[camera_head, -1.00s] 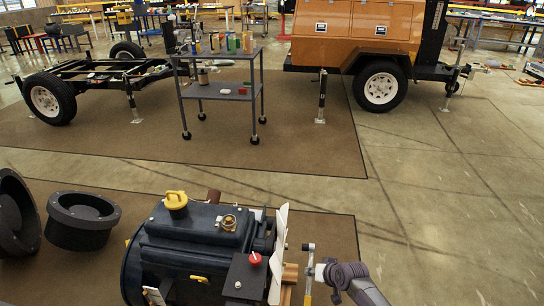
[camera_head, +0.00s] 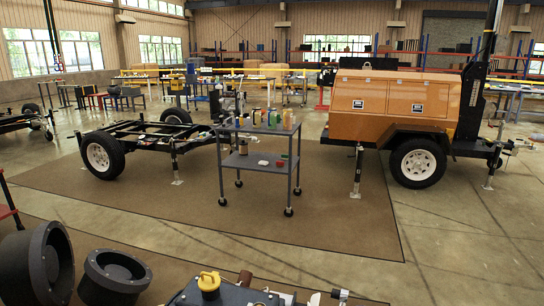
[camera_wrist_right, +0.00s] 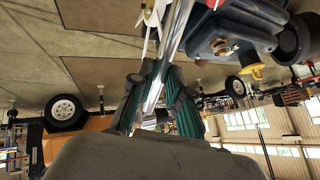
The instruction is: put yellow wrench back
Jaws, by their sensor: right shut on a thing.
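My right gripper (camera_wrist_right: 158,100) shows in the right wrist view, its green-padded fingers closed around a long shiny metal shaft (camera_wrist_right: 177,35). I take this shaft to be part of the wrench; a small yellow patch shows between the fingers. In the head view only the tool's silver and black head (camera_head: 340,294) shows at the bottom edge, beside the engine. The rest of the tool and my right gripper are below that view. My left gripper is in neither view.
A dark engine (camera_head: 235,296) with a yellow cap (camera_head: 209,281) is at the bottom edge. Black round housings (camera_head: 113,273) stand left. Beyond are a grey cart (camera_head: 255,170) with bottles, a trailer frame (camera_head: 150,130) and an orange light tower (camera_head: 385,105). Floor at right is clear.

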